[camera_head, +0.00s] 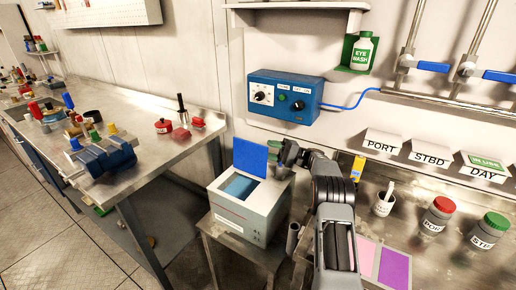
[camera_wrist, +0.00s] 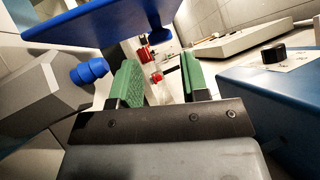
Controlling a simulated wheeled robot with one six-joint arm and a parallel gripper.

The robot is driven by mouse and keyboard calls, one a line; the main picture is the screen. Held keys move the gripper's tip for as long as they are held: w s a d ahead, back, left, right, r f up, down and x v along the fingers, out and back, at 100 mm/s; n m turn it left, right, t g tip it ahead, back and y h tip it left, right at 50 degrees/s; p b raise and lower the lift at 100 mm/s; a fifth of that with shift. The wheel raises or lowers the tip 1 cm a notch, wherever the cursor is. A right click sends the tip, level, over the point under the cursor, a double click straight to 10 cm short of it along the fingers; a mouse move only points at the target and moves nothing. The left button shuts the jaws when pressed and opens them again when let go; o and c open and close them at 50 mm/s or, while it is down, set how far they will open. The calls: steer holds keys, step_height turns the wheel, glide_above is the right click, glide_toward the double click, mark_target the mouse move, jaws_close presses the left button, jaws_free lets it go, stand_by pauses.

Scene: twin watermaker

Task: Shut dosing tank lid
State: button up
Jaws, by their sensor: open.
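The dosing tank (camera_head: 246,209) is a pale grey box on a small metal stand. Its blue lid (camera_head: 249,156) stands up, open, at the back of the top, and a blue opening (camera_head: 240,187) shows below it. My gripper (camera_head: 288,155) is just right of the raised lid; its fingertips are small and partly hidden in the head view. In the wrist view my gripper (camera_wrist: 162,80) shows two green finger pads apart with nothing held between them. A blue panel, apparently the lid (camera_wrist: 90,22), crosses the top left, beyond the fingers. Contact with the lid cannot be told.
A blue control box (camera_head: 285,96) with knobs is on the wall above the tank. A metal workbench (camera_head: 165,150) with a blue vise (camera_head: 104,157) stands at left. At right are a cup (camera_head: 383,204) and jars (camera_head: 437,217) on the counter.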

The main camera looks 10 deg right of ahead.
mark_target(259, 148)
steer(key=shift+x, duration=2.4)
jaws_close()
